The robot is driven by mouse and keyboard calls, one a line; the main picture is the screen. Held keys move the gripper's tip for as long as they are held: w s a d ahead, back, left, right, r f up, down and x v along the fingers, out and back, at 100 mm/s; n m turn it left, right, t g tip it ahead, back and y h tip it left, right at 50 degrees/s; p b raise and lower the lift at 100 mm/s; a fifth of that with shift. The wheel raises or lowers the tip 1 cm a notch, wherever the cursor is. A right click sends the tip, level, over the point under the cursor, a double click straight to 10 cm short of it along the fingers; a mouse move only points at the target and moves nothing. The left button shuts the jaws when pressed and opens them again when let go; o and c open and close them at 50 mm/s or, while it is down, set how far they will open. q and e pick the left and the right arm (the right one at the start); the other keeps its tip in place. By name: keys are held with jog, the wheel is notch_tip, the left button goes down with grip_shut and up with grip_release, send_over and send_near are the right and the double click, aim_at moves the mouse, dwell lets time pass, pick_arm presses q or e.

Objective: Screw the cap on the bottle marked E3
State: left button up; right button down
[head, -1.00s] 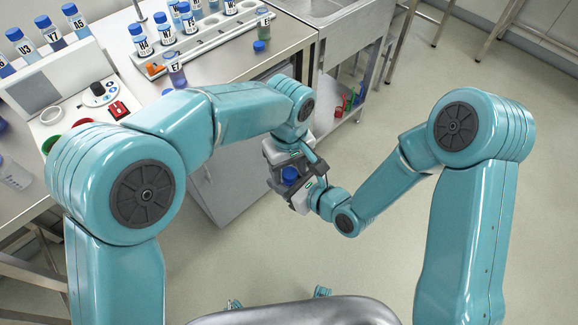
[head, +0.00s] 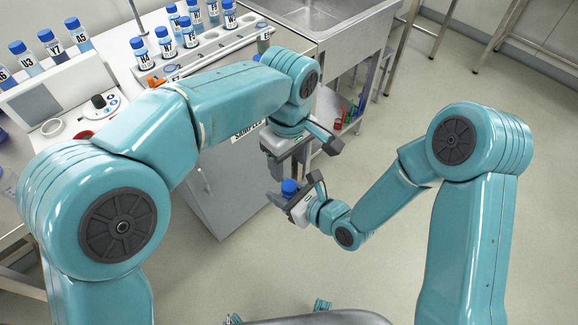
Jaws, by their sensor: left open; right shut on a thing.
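My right gripper (head: 292,199) is shut on a small bottle, held in the air in front of the bench. A blue cap (head: 289,186) sits at its top, roughly upright. The bottle's body and marking are hidden by the jaws, so I cannot read E3 or tell how tight the cap is. My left gripper (head: 293,152) is open and empty, above the capped bottle and apart from it.
A rack (head: 198,52) with several blue-capped bottles stands on the bench. A bottle (head: 263,37) and a loose blue cap (head: 257,57) are partly hidden behind my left arm. A sink (head: 335,18) is at the back.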

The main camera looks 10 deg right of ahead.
aim_at(289, 185)
pick_arm(q)
jog(key=shift+r, duration=0.25)
jog(key=shift+f, duration=0.1)
jog(key=shift+f, duration=4)
jog(key=shift+c, duration=0.3)
grip_shut()
jog(key=shift+m, duration=1.5)
